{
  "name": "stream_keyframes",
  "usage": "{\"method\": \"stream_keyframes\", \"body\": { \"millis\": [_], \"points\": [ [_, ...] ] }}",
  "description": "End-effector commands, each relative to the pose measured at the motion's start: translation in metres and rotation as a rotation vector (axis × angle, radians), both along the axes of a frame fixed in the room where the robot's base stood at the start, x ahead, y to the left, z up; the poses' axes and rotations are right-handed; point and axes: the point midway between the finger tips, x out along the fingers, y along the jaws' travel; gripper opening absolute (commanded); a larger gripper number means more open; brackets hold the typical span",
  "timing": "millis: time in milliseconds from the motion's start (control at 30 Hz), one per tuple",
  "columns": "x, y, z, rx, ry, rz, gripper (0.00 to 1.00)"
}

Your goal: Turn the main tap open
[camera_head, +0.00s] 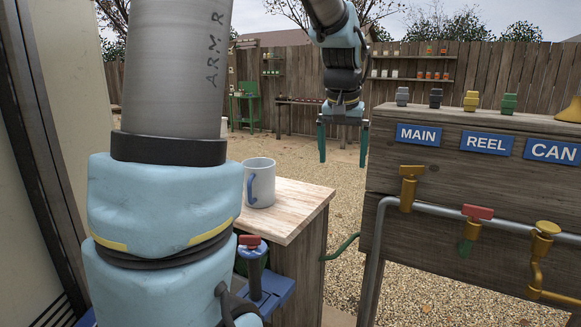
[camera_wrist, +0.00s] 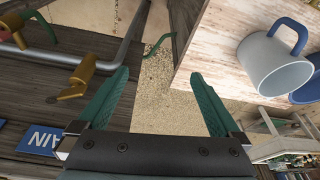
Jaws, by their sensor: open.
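The main tap is a brass tap (camera_head: 409,187) on a grey pipe, below the blue MAIN sign (camera_head: 418,135) at the left end of the wooden bed wall. The brass tap also shows at the left of the wrist view (camera_wrist: 81,77), with part of the sign (camera_wrist: 40,138) below it. My gripper (camera_head: 342,150) hangs pointing down, to the left of the tap and apart from it. Its green fingers are spread and empty, with gravel seen between them in the wrist view (camera_wrist: 159,82).
A red-handled tap (camera_head: 477,212) and another brass tap (camera_head: 546,228) sit farther right on the grey pipe (camera_head: 445,212). A mug (camera_head: 260,184) stands on a wooden table (camera_head: 297,207) left of my gripper. Open gravel lies between table and bed.

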Motion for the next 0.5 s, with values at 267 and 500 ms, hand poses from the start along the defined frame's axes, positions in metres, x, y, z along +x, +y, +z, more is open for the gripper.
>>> {"method": "stream_keyframes", "body": {
  "millis": [267, 500],
  "points": [
    [-0.020, 0.049, -0.012, 0.010, 0.035, 0.059, 1.00],
    [-0.043, 0.085, -0.023, 0.013, 0.062, 0.105, 1.00]
  ]
}}
